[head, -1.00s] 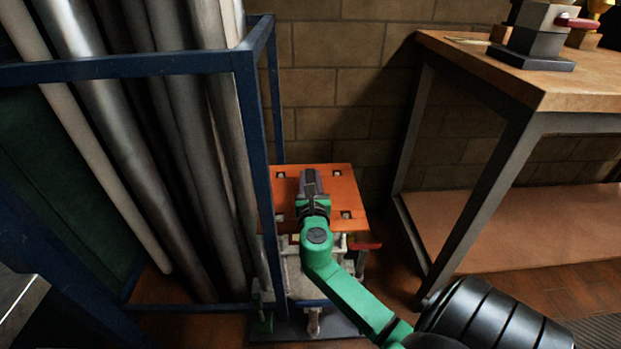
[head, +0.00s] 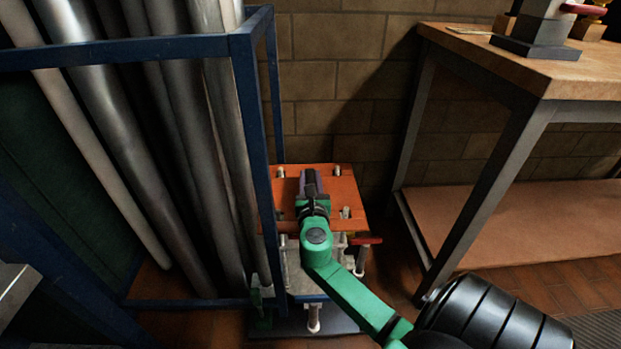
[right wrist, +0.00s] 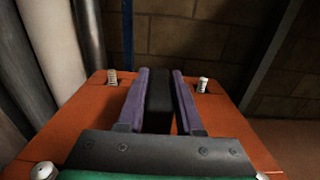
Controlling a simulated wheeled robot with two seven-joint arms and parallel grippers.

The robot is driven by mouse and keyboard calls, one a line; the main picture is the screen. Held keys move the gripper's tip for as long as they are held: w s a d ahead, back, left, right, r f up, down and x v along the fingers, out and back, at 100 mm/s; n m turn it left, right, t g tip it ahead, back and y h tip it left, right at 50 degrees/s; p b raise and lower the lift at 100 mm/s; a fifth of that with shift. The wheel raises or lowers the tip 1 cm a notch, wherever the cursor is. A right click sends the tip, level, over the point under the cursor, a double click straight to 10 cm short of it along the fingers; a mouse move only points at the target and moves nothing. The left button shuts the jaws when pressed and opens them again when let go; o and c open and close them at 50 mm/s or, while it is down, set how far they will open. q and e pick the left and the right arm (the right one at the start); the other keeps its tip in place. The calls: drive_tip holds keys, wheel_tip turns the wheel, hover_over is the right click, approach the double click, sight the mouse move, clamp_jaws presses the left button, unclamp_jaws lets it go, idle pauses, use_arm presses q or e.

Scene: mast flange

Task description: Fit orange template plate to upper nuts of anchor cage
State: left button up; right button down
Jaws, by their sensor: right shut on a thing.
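The orange template plate (head: 347,190) lies on top of the anchor cage (head: 352,262), close to level. Threaded rod ends stick up through its corner holes, such as the rear right rod (head: 337,171). In the right wrist view the plate (right wrist: 75,125) shows two far rods (right wrist: 112,78) and two near rod tops (right wrist: 44,170). My right gripper (head: 311,180) is above the plate's middle, its purple fingers (right wrist: 158,75) shut on a dark upright block, seemingly the plate's handle. The upper nuts are hidden under the plate, so contact cannot be told.
A blue rack (head: 243,150) of long grey pipes stands close on the left, its post overlapping the plate's left edge in view. A red-handled part (head: 367,240) sits at the cage's right. A workbench (head: 480,60) stands right; a brick wall (head: 340,95) is behind.

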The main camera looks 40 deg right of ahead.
drive_tip(key=shift+f+b, duration=0.55)
drive_tip(key=shift+f, duration=0.15)
drive_tip(key=shift+c, duration=2.4)
unclamp_jaws()
drive_tip(key=p+v, duration=0.2)
drive_tip(key=v, duration=1.2)
drive_tip(key=shift+s+a+p, duration=0.2)
drive_tip(key=shift+s+p, duration=0.05)
drive_tip(key=shift+p, duration=0.15)
